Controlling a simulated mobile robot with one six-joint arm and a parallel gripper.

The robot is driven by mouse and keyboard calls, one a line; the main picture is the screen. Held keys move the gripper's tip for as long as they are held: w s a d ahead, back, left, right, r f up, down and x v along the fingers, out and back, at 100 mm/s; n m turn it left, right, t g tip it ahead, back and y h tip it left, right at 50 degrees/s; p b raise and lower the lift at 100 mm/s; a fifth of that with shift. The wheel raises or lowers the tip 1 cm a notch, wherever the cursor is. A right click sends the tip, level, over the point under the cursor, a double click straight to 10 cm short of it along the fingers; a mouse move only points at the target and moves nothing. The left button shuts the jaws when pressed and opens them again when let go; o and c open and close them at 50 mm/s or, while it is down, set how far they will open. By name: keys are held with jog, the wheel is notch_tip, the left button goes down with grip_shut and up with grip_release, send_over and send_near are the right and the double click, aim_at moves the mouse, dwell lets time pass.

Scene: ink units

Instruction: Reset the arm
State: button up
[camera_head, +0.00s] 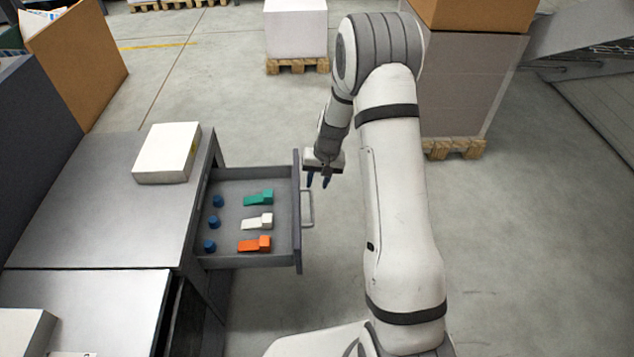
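My gripper (318,181) hangs at the end of my white arm, just right of the open drawer's front and near its handle (307,208). Its two dark blue fingers point down with a small gap between them, and I see nothing held there. The arm (395,190) rises from the lower right, bends at the top and comes back down to the gripper. The drawer (225,262) is pulled out from the grey cabinet. In it lie a green unit (258,198), a white unit (257,222) and an orange unit (254,244), with several blue round pieces (214,222) to their left.
A white box (167,153) lies on the grey cabinet top (120,220). A brown carton (75,62) stands at the upper left. Pallets with a white stack (296,30) and a grey stack (462,85) stand behind.

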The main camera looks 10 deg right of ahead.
jog(key=s+r+p, duration=0.3)
jog(key=r+p, duration=0.2)
jog(key=r, duration=0.5)
jog(key=s+r+n+p, duration=0.1)
jog(key=s+r+p, duration=0.25)
jog(key=r, duration=0.65)
jog(key=s+r+p, duration=0.3)
jog(key=r+p, duration=0.2)
jog(key=r, duration=0.5)
jog(key=s+r+t+h+p, duration=0.1)
jog(key=s+r+p, duration=0.6)
jog(key=r, duration=0.5)
jog(key=s+d+r+t+h+p, duration=0.1)
jog(key=s+r+p, duration=0.7)
jog(key=s+r, duration=0.4)
jog(key=shift+r+n, duration=0.3)
jog(key=shift+r, duration=0.2)
